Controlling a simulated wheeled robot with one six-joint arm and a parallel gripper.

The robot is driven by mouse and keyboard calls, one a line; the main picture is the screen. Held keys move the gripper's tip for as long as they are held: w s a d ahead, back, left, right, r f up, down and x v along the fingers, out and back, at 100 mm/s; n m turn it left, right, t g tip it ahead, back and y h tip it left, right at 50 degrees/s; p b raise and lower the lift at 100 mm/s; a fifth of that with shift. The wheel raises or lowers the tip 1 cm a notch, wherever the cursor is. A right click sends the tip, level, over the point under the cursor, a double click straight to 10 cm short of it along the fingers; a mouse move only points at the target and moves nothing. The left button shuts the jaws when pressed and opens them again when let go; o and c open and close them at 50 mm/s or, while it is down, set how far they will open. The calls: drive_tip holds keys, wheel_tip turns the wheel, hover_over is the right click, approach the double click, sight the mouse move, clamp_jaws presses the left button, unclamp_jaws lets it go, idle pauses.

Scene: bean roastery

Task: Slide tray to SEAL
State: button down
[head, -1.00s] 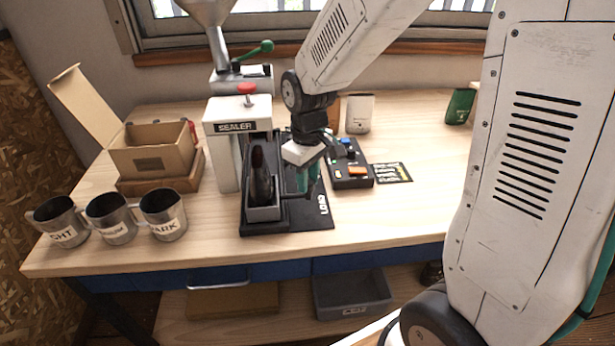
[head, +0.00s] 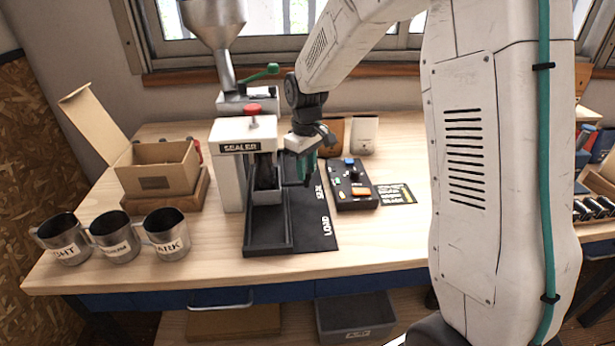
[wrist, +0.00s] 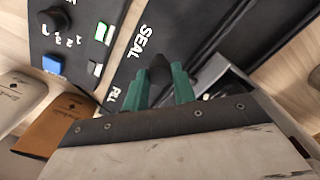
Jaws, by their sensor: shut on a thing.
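The grey tray (head: 266,198) sits in the black track (head: 268,236), toward its back end and under the sealer (head: 226,162). A dark bag (head: 266,172) stands in the tray, its top partly hidden by the sealer head. My gripper (head: 306,180) is at the tray's right side, level with the SEAL mark (head: 318,193). The LOAD mark (head: 326,228) is nearer the front. In the wrist view the teal fingers (wrist: 160,86) are shut on a dark knob, seemingly the tray's handle, beside the SEAL lettering. The tray is mostly hidden there.
A control box (head: 352,188) with buttons stands right of the track. Behind are a brown bag (head: 333,134) and a white bag (head: 364,134). Several metal mugs (head: 115,238) and an open cardboard box (head: 158,168) stand left. The front part of the track is clear.

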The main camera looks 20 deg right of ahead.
drive_tip(key=shift+w+d, duration=0.1)
drive_tip(key=shift+w, duration=0.25)
drive_tip(key=c, duration=1.1)
unclamp_jaws()
wheel_tip(320, 180, up, 8)
drive_tip(key=shift+f, duration=0.1)
